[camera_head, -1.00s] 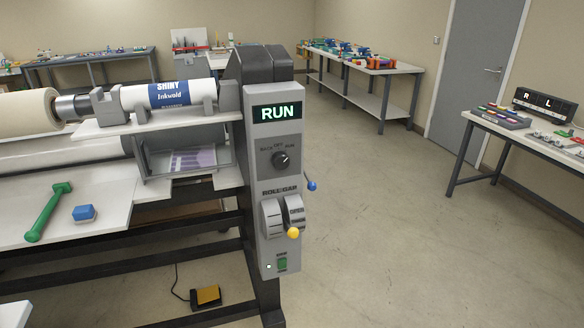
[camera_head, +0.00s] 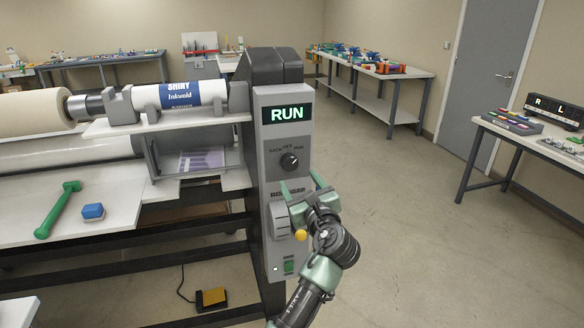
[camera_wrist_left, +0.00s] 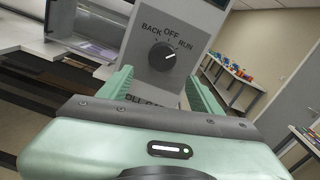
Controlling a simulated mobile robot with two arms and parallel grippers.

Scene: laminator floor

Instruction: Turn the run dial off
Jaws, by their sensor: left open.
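The black run dial (camera_head: 289,161) is on the grey control panel (camera_head: 262,150), below a display (camera_head: 286,114) that reads RUN in green. In the left wrist view the dial (camera_wrist_left: 161,56) has BACK, OFF and RUN around it, and its white mark points toward RUN. My left gripper (camera_head: 300,187) is open, with its green fingers just below the dial in the head view. In the left wrist view the fingers stand apart on either side of the dial's lower area. They do not appear to touch it. My right gripper is not in view.
The ROLL GAP control (camera_head: 279,221) with a yellow-knobbed lever (camera_head: 300,235) is partly hidden by my left arm. A green switch (camera_head: 289,266) is below. Floor to the right is clear.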

